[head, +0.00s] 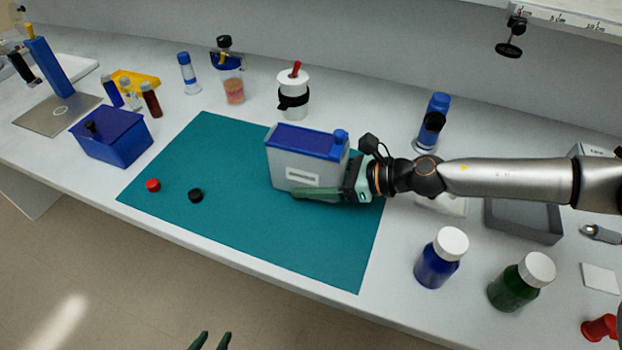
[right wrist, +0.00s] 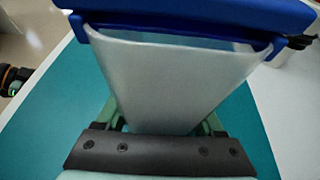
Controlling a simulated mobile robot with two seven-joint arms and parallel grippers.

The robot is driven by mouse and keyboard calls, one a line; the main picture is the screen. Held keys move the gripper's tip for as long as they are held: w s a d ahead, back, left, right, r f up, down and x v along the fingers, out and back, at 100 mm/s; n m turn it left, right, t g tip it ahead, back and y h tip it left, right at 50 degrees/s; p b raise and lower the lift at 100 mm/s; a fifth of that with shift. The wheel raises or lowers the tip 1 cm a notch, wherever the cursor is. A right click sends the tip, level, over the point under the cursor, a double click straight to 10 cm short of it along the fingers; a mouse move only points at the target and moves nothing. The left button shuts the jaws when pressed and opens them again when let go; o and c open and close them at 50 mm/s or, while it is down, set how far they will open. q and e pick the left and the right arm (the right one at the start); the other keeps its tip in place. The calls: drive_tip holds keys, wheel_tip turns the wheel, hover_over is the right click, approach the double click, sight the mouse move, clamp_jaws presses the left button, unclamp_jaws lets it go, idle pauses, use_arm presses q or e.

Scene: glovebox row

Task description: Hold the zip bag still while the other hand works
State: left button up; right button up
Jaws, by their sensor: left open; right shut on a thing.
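The zip bag (head: 292,160) stands upright on the teal mat (head: 240,235). It is pale grey, with a broad blue top, a blue knob at its right end and a white label on the front. My right gripper (head: 335,193) comes from the right and is shut on its lower part. In the right wrist view the bag (right wrist: 160,75) widens upward from between the green fingers to its blue rim. My left gripper (head: 212,341) is open and empty at the bottom edge, far from the bag; only its fingertips show.
A red cap (head: 153,185) and a black cap (head: 195,195) lie on the mat's left part. A blue box (head: 112,138) stands left of the mat. Blue (head: 437,262) and green (head: 514,287) bottles stand at right. A grey tray (head: 522,220) is behind them. The mat's front is clear.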

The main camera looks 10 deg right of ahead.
use_arm(q)
drive_tip(key=shift+s+d+f+b, duration=0.1)
drive_tip(key=shift+f+b, duration=0.2)
drive_tip(key=shift+f, duration=0.1)
idle(0.8)
drive_tip(key=shift+c, duration=0.2)
idle(0.3)
